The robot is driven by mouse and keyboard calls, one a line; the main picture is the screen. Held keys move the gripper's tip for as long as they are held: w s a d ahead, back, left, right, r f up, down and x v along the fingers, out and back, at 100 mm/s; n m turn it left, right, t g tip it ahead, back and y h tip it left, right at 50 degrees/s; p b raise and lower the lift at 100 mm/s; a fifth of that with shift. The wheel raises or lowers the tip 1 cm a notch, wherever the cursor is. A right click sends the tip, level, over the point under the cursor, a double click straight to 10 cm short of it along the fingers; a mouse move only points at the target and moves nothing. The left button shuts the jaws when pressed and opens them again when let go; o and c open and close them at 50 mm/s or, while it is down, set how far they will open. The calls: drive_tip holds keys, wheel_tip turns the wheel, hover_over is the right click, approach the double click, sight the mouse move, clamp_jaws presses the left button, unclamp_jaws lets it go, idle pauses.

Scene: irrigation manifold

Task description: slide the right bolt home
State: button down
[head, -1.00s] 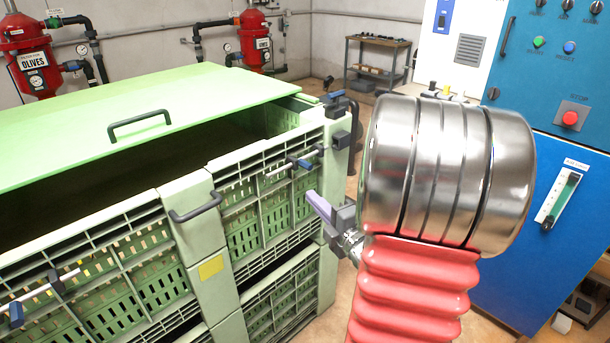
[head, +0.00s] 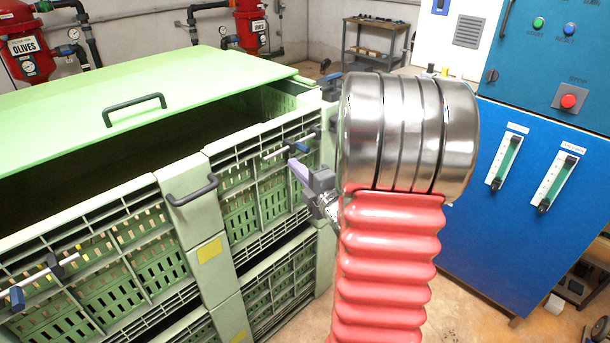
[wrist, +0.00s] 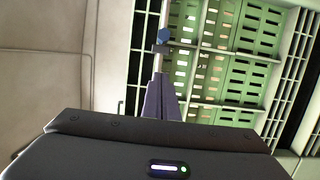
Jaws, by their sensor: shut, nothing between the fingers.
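The right bolt (head: 272,153) is a thin metal rod with a blue knob, lying across the upper slats of the green crate's right front panel (head: 240,213). In the wrist view its rod and blue knob (wrist: 164,34) run upright in the picture, with a dark bracket (wrist: 160,48) below the knob. My gripper (head: 294,164) has purple-grey fingers, shut and empty, just below the bolt in the head view. In the wrist view the fingertips (wrist: 160,79) line up with the rod's near end; I cannot tell whether they touch it.
A left bolt (head: 40,276) with a blue knob sits on the left front panel. A dark handle (head: 193,191) is on the post between the panels. A green lid (head: 150,80) partly covers the crate. A blue cabinet (head: 520,200) stands to the right, with open floor between.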

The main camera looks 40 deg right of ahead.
sight(302, 146)
drive_tip(key=shift+w+d, duration=0.35)
drive_tip(key=shift+d, duration=0.4)
drive_tip(key=shift+w+d, duration=0.35)
drive_tip(key=shift+d, duration=0.4)
drive_tip(key=shift+w+d, duration=0.35)
drive_tip(key=shift+d, duration=0.4)
drive_tip(key=shift+w, duration=0.15)
